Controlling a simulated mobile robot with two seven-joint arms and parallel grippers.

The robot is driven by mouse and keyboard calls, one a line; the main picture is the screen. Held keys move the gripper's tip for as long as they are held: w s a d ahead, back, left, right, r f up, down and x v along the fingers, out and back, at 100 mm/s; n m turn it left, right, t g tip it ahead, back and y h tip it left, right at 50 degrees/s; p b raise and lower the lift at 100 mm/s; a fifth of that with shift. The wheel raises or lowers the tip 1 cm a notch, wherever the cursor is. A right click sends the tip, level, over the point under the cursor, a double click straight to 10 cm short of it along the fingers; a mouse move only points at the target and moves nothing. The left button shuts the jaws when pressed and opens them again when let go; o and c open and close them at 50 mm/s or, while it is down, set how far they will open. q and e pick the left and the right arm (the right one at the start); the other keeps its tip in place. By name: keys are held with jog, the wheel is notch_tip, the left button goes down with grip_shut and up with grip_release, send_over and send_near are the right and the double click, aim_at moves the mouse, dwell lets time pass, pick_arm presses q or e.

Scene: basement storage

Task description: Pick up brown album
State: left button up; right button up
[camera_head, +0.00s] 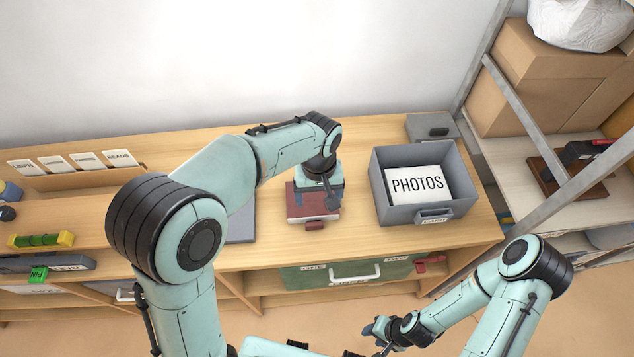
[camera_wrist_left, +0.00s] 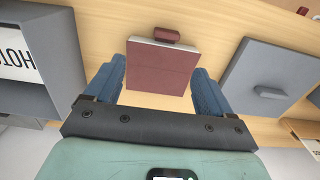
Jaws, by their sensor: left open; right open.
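The brown album (camera_head: 297,207) is a reddish-brown, book-like block lying on the wooden workbench, with a small tab at its front edge. My left gripper (camera_head: 320,198) points down over it and hides part of it. In the left wrist view, the album (camera_wrist_left: 160,70) lies between the two blue fingers of my open left gripper (camera_wrist_left: 157,78), with a gap on each side. I cannot tell exactly how high the fingertips are above the bench. My right gripper (camera_head: 376,330) is open and empty, low in front of the bench.
A grey box (camera_head: 437,215) with a PHOTOS card stands right of the album. A grey flat case (camera_wrist_left: 270,78) lies on its other side, partly behind my left arm in the head view. A green case (camera_head: 300,280) sits on the shelf below. A metal rack stands at right.

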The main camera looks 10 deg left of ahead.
pick_arm(q)
send_over(314, 223)
jog(key=f, duration=0.4)
jog(key=d+f, duration=0.1)
jog(key=f, duration=0.1)
jog(key=shift+s+f+b, duration=0.25)
jog(key=shift+f+b, duration=0.05)
jog(key=shift+b, duration=0.1)
jog(key=shift+w+a+f, duration=0.1)
jog(key=shift+a+f, duration=0.05)
jog(key=shift+f, duration=0.9)
jog(key=shift+w+a+f, duration=0.1)
jog(key=shift+a+f, duration=0.05)
jog(key=shift+f, duration=0.85)
jog(key=shift+a+f, duration=0.15)
jog(key=shift+f, duration=0.9)
pick_arm(e)
jog(key=shift+s+f, duration=0.7)
jog(key=shift+s, duration=0.35)
pick_arm(q)
jog(key=shift+r, duration=0.1)
jog(key=c, duration=1)
